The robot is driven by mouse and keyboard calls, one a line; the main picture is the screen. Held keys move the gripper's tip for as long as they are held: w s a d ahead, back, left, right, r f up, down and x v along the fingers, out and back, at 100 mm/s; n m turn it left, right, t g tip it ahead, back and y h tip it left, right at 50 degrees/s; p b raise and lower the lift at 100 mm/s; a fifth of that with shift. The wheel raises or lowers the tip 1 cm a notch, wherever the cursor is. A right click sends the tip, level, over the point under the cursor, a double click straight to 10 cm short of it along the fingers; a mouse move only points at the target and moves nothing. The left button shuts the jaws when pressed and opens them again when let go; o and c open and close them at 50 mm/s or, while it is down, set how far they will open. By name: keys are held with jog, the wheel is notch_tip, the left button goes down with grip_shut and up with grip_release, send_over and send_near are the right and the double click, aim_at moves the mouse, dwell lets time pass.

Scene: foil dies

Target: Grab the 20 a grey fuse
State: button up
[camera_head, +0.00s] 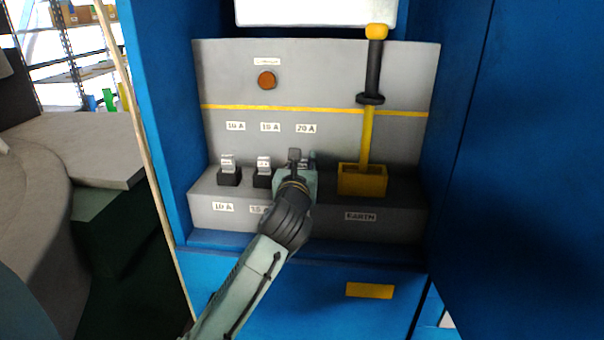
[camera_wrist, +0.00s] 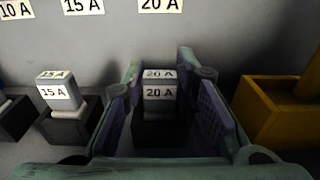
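The grey 20 A fuse (camera_wrist: 159,91) stands upright in its dark holder, with a white "20 A" label on its top and front. In the wrist view my gripper (camera_wrist: 160,95) is open, with one finger on each side of the fuse. Gaps show between the fuse and both finger pads, so I see no contact. In the head view my gripper (camera_head: 299,160) is at the 20 A position, under the "20 A" plate (camera_head: 306,128). It hides most of the fuse and its holder there.
The 15 A fuse (camera_wrist: 57,92) stands close on the left, and the 10 A fuse (camera_head: 228,163) is farther left. A yellow block (camera_head: 362,181) with an upright yellow and black lever (camera_head: 374,75) stands close on the right. The blue cabinet's side walls enclose the panel.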

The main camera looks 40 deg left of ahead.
grip_shut()
